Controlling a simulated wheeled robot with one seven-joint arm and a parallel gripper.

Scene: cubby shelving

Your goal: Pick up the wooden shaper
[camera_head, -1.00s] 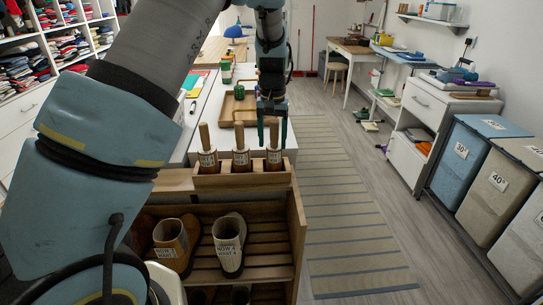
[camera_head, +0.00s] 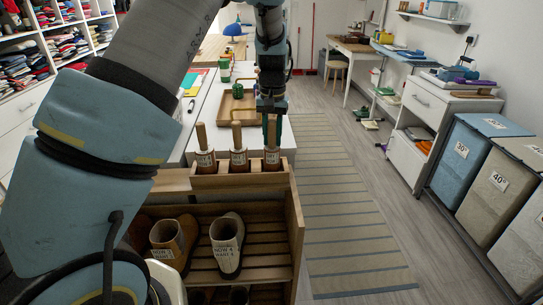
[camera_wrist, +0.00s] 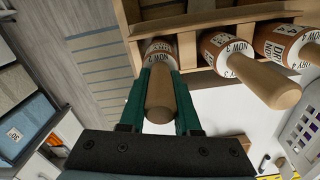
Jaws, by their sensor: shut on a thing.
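Three wooden shapers with pale handles and labelled brown bodies stand in a row in the wooden rack. They are the left one (camera_head: 203,143), the middle one (camera_head: 237,143) and the right one (camera_head: 272,155). My gripper (camera_head: 271,122) is above the right shaper with its green fingers around that handle. In the wrist view my gripper (camera_wrist: 158,82) is shut on the same handle (camera_wrist: 160,102), one finger on each side. The shaper's labelled lower part (camera_wrist: 158,49) still sits within its rack slot. The fingers hide part of the handle in the head view.
The rack's front board (camera_head: 240,181) and slot dividers stand close around the shapers. Below, shoes (camera_head: 227,245) rest on a slatted shelf. A wooden tray (camera_head: 237,104) lies on the white table behind. The striped floor runner (camera_head: 340,210) to the right is clear.

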